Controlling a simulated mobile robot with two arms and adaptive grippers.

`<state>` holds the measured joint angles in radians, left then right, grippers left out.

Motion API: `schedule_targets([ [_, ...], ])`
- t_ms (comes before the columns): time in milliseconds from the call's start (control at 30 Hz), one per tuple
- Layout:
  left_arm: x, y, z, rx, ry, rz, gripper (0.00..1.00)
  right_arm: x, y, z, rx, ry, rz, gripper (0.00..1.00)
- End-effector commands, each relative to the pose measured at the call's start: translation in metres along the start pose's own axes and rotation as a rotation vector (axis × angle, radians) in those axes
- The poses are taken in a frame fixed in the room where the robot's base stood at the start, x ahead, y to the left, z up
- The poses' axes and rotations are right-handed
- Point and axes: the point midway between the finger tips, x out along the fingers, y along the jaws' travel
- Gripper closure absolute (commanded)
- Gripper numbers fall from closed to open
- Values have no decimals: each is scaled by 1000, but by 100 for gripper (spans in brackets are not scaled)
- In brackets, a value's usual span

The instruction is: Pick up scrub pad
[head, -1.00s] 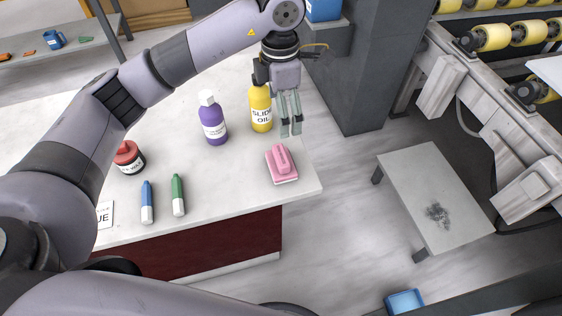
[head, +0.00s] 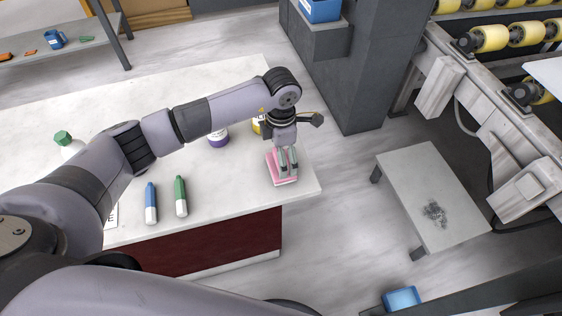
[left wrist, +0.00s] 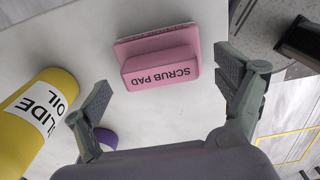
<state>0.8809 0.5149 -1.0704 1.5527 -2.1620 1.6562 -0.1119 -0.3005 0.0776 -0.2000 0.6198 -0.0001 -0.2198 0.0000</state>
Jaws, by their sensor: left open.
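The pink scrub pad (head: 272,167) lies on the white stone slab (head: 250,226) near its right corner. In the left wrist view the scrub pad (left wrist: 158,60) shows its handle block with the words SCRUB PAD, upside down. My left gripper (head: 288,172) is over the scrub pad in the head view and partly hides it. In the left wrist view my left gripper (left wrist: 168,95) is open, with one finger to each side of the pad and nothing held. The pad appears just ahead of the fingertips. My right gripper is not in view.
A low grey table (head: 425,190) stands right.

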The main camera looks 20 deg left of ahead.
Motion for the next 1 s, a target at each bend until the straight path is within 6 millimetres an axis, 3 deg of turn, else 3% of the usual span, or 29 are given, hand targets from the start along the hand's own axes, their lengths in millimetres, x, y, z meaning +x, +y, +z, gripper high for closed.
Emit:
schedule_targets([
  [167, 19, 0, 0, -1, 1, 0, 10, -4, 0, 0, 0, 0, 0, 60],
  [400, 21, 0, 0, 0, 0, 1, 10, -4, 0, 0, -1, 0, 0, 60],
  [1000, 21, 0, 0, -1, 0, 1, 49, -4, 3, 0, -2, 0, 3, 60],
])
